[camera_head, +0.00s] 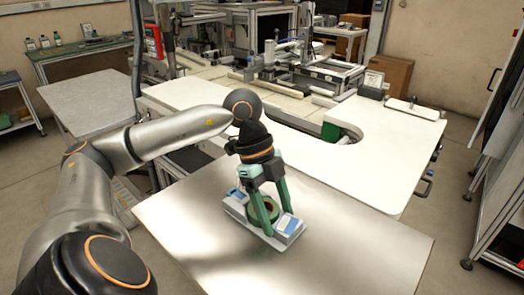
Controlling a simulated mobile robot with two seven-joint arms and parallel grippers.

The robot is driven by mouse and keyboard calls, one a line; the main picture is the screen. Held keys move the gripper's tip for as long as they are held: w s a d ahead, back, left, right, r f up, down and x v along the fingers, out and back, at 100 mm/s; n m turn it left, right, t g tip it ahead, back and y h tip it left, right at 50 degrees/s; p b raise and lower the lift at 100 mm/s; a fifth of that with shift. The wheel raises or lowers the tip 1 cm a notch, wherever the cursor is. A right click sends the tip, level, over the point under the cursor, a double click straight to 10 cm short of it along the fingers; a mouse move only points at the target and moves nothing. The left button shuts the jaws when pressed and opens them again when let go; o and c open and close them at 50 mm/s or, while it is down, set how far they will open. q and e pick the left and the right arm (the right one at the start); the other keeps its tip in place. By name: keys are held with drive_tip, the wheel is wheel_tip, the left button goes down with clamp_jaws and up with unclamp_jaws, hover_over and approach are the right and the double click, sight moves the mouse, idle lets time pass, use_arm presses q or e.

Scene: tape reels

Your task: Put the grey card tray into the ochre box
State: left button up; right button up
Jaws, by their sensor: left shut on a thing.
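The grey card tray (239,213) is a light grey, shallow, oblong tray on the bare metal table, with blue-and-white pieces at both ends and a green ring-like reel (255,212) around its middle. My left gripper (278,224) points down over the tray, its two teal fingers spanning its width. It is shut on the tray, and the fingers hide part of the middle. I cannot tell whether the tray touches the table. I see no clearly ochre box. My right gripper is not in view.
The metal table (350,260) is clear around the tray. A white worktop (385,150) with a curved cutout lies beyond it, with machinery behind. A brown carton (391,72) stands at the back. A rack (500,200) stands at the right.

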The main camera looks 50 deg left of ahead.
use_arm(q)
clamp_jaws()
drive_tip(key=shift+r, duration=0.1)
